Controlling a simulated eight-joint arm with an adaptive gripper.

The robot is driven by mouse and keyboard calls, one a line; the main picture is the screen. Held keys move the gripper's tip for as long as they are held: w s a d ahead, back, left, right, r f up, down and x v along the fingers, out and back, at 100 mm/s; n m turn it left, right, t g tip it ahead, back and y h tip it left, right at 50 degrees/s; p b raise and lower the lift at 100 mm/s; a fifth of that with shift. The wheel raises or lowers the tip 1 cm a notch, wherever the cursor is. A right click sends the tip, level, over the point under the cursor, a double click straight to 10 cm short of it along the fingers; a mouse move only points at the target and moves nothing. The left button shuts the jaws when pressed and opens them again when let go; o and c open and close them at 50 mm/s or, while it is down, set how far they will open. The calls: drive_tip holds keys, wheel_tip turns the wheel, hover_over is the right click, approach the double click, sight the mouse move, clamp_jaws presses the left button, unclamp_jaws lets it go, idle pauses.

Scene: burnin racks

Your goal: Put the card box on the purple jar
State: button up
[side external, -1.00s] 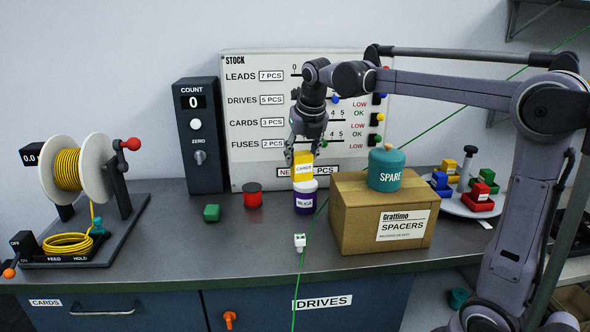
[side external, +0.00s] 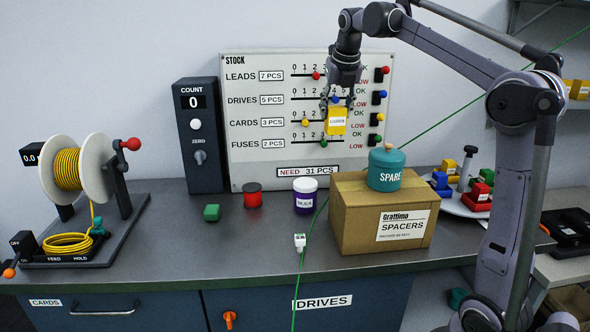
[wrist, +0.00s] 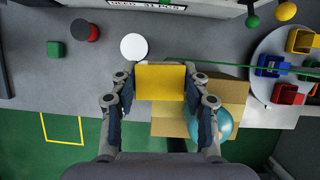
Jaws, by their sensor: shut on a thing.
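The card box (side external: 337,121) is a yellow box with a white label. My gripper (side external: 338,103) is shut on it and holds it in the air, in front of the stock board and above the cardboard box's left part. In the wrist view the card box (wrist: 160,82) sits between my two fingers (wrist: 161,95). The purple jar (side external: 305,198) has a white lid and stands upright on the counter, left of the cardboard box, with nothing on its lid. Its white lid (wrist: 134,46) shows in the wrist view, up and left of the card box.
A cardboard spacers box (side external: 365,225) stands right of the jar with a teal spare canister (side external: 386,170) on top. A red tin (side external: 252,195) and green block (side external: 211,213) lie left. A green line (side external: 312,228) runs past the jar. A round tray (side external: 455,206) is at right.

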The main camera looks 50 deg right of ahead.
drive_tip(key=s+d, duration=0.2)
drive_tip(key=d, duration=0.3)
hover_over(305, 182)
wheel_tip(305, 182, down, 12)
drive_tip(key=shift+m, duration=0.4)
drive_tip(key=shift+f, duration=2.05)
drive_tip(key=shift+f, duration=0.1)
drive_tip(key=o, duration=1.2)
drive_tip(key=shift+c, duration=0.2)
